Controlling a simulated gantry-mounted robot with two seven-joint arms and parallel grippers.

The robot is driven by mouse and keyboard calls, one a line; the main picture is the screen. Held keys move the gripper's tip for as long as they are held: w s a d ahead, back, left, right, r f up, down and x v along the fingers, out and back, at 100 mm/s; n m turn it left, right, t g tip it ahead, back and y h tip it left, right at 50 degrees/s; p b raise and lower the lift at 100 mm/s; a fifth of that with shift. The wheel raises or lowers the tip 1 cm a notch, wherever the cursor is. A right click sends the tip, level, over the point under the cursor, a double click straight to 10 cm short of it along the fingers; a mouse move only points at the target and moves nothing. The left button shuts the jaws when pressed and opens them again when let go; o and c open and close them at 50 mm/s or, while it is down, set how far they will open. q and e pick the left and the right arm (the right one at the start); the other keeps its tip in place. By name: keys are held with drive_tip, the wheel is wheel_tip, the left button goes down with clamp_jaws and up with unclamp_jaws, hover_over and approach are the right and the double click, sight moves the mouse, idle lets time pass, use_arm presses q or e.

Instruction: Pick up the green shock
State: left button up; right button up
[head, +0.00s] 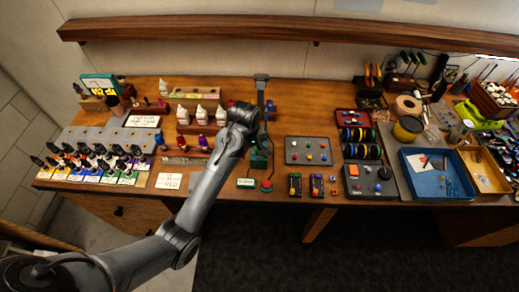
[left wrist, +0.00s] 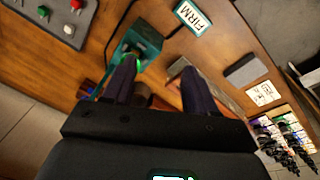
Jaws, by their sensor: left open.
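My left gripper (left wrist: 159,66) is open in the left wrist view, its two dark fingers spread apart. A teal-green block (left wrist: 143,38) stands just beyond the left finger in that view. A bright green part (left wrist: 130,60) shows at the block's edge by that fingertip. It may be the green shock, but the finger hides much of it and I cannot tell for sure. In the head view the teal block (head: 259,160) is beside my left wrist, which hides most of the gripper. Nothing is visibly held. My right gripper is not in view.
A "FIRM" sign (left wrist: 193,16) lies near the block. A grey tray with coloured knobs (head: 309,151) is to the right. A blue tray (head: 416,181) is farther right. A wooden shelf (head: 290,28) runs above the bench.

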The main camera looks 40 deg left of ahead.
use_arm(q)
drive_tip(key=w+r+n, duration=0.1)
drive_tip(key=w+r, duration=0.1)
drive_tip(key=w+a+r+n, duration=0.1)
drive_tip(key=w+r, duration=0.1)
drive_tip(key=shift+w+r+n+h, duration=0.15)
drive_tip(key=shift+w+n+h, duration=0.1)
drive_tip(key=shift+n+h, duration=0.15)
drive_tip(key=shift+w+a, duration=0.1)
drive_tip(key=shift+w, duration=0.05)
drive_tip(key=f, duration=0.1)
drive_tip(key=f+p, duration=0.1)
drive_tip(key=f, duration=0.3)
drive_tip(key=shift+w, duration=0.25)
drive_tip(key=f, duration=0.1)
drive_tip(key=f+p, duration=0.2)
drive_tip(key=f, duration=0.1)
drive_tip(key=shift+w+g, duration=0.3)
drive_tip(key=shift+w+f+p, duration=0.1)
drive_tip(key=shift+f+p, duration=0.2)
drive_tip(key=shift+f, duration=0.35)
clamp_jaws()
